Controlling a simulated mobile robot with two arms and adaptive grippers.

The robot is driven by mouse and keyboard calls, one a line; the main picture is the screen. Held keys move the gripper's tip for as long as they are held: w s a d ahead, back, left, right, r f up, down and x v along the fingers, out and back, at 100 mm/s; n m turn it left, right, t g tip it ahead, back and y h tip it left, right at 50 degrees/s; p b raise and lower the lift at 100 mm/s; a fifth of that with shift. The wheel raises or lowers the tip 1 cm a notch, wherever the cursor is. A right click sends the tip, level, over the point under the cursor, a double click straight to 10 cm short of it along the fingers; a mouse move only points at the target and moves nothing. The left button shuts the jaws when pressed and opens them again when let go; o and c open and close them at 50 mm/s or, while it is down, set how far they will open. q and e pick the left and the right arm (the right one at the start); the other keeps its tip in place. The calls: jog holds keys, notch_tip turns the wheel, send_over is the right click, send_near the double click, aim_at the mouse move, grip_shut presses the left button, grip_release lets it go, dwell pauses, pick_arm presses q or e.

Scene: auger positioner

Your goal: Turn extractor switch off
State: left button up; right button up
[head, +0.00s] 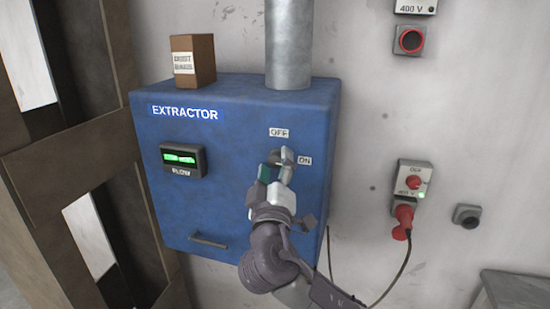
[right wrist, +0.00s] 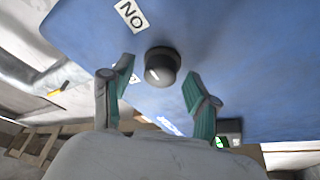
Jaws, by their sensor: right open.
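The extractor (head: 225,205) is a blue wall box with a white "EXTRACTOR" label. Its switch is a round black knob (right wrist: 161,67) with a small white mark, clear in the right wrist view. The OFF label (head: 279,133) and ON label (head: 305,160) sit above and to the right of my right gripper (head: 276,168) in the head view, where the gripper covers the knob. The ON label (right wrist: 131,15) appears upside down in the right wrist view. My right gripper (right wrist: 158,80) is open, with a finger on each side of the knob. Contact cannot be told. My left gripper is not in view.
A green-lit flow display (head: 183,160) and a handle (head: 209,241) are on the box front. A brown carton (head: 193,60) and a grey pipe (head: 289,40) are on top. A red plug (head: 404,215) with a cable is at the right. Wooden framing (head: 75,150) stands left.

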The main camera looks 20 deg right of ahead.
jog(key=shift+w, duration=0.15)
jog(key=c, duration=1.1)
jog(key=shift+r, duration=0.15)
